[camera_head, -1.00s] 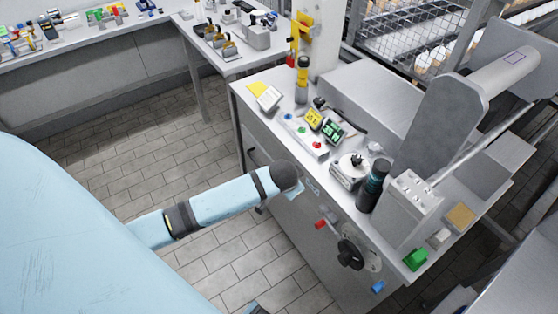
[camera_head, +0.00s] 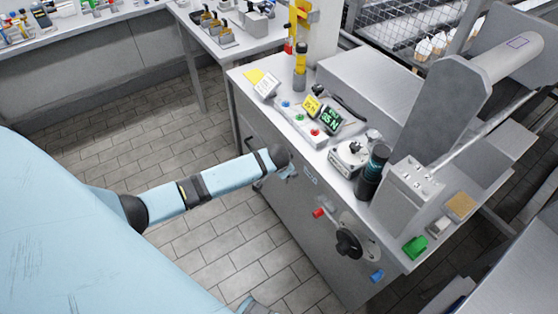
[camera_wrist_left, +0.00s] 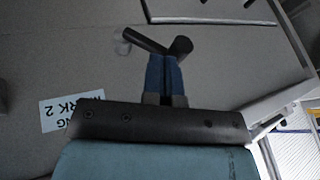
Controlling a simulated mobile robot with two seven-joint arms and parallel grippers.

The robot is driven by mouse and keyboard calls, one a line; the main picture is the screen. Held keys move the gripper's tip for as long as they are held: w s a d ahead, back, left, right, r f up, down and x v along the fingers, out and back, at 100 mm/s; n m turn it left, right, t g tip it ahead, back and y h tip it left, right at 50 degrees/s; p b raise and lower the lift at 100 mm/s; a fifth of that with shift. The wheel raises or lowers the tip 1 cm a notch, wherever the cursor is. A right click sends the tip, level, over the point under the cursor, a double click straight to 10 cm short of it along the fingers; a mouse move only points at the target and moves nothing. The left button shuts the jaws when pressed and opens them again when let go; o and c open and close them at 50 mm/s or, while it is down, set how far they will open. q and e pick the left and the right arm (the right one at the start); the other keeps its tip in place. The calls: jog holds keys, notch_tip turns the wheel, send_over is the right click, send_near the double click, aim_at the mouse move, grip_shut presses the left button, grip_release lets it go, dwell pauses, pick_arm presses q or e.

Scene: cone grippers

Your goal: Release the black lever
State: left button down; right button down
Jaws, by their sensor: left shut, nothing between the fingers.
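A black lever (camera_wrist_left: 145,41) shows in the left wrist view against a grey panel, just beyond my left fingertips. It runs from a pale round mount towards a dark rounded end above the fingers. My left gripper (camera_wrist_left: 168,60) has its two blue fingers together and empty. Their tips overlap the lever in the picture; whether they touch it is not clear. In the head view my left wrist hides most of this gripper (camera_head: 288,173) at the cabinet front, and I cannot make out the lever clearly there. My right gripper is out of view.
The grey cabinet (camera_head: 310,245) has a black rotary knob (camera_head: 348,243) with red (camera_head: 319,213) and blue (camera_head: 376,276) tabs. Button box, displays and a dark cylinder (camera_head: 372,172) stand on top. Tiled floor is clear at left.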

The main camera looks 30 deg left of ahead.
pick_arm(q)
jog(key=shift+w+a+f, duration=0.15)
jog(key=shift+a, duration=0.2)
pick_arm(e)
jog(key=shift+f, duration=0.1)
